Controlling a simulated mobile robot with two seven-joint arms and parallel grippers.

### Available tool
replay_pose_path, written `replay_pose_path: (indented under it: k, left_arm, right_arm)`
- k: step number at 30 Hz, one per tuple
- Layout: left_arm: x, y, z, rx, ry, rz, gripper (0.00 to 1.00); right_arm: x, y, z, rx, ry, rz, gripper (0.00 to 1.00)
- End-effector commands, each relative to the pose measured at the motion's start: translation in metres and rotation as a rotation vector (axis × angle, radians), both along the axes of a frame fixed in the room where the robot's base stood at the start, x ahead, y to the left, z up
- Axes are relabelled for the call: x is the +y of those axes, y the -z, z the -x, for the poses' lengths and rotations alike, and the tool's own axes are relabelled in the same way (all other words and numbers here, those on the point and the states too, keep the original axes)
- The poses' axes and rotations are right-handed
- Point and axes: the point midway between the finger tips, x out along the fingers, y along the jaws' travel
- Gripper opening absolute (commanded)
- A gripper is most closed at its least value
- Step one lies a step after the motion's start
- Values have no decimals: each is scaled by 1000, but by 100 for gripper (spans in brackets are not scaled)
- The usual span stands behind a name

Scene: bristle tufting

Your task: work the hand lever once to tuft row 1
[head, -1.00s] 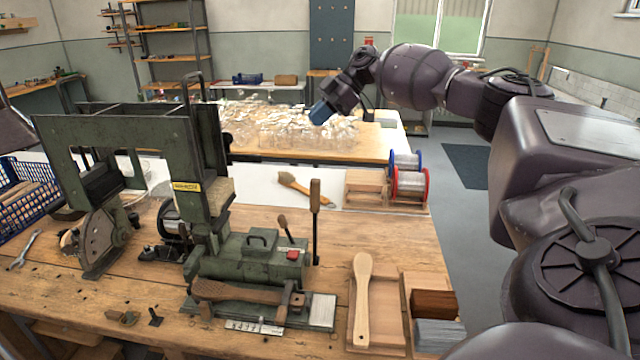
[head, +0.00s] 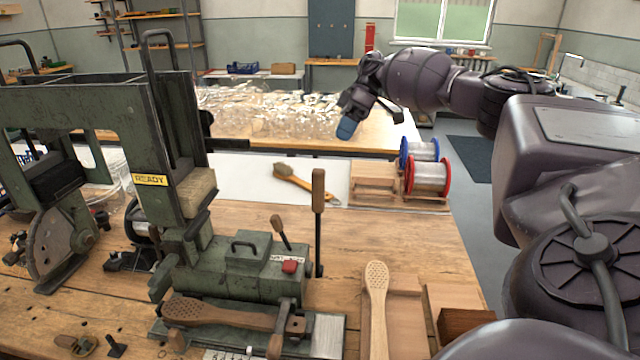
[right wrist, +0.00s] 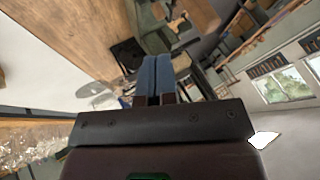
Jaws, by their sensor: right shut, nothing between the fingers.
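The green tufting machine (head: 222,265) stands on the wooden bench and carries a yellow READY plate (head: 151,180). A tall hand lever (head: 318,205) with a wooden grip stands upright at its right side. A shorter wooden-gripped lever (head: 281,232) leans beside it, near a red button (head: 290,266). A brown wooden brush body (head: 225,314) lies at the machine's front. My right gripper (head: 347,128) is shut and empty, up in the air behind and to the right of the tall lever, apart from it. Its blue fingers (right wrist: 153,78) are together in the right wrist view. My left gripper is not in view.
A pale paddle with holes (head: 376,310) lies at the front right beside wooden trays (head: 405,310). Blue and red spools (head: 427,178) stand on a wooden stand at the back right. A brush (head: 300,182) lies on the white surface.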

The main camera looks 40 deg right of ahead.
Motion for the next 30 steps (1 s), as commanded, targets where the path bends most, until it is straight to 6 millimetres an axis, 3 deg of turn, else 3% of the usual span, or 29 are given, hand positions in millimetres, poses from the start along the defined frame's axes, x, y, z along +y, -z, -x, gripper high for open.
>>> replay_pose_path:
  k: [17, 30]
  left_arm:
    - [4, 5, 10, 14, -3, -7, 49]
    - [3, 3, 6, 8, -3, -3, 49]
  right_arm:
    - [3, 9, -1, 3, 0, 0, 0]
    - [46, 63, 0, 7, -3, -1, 0]
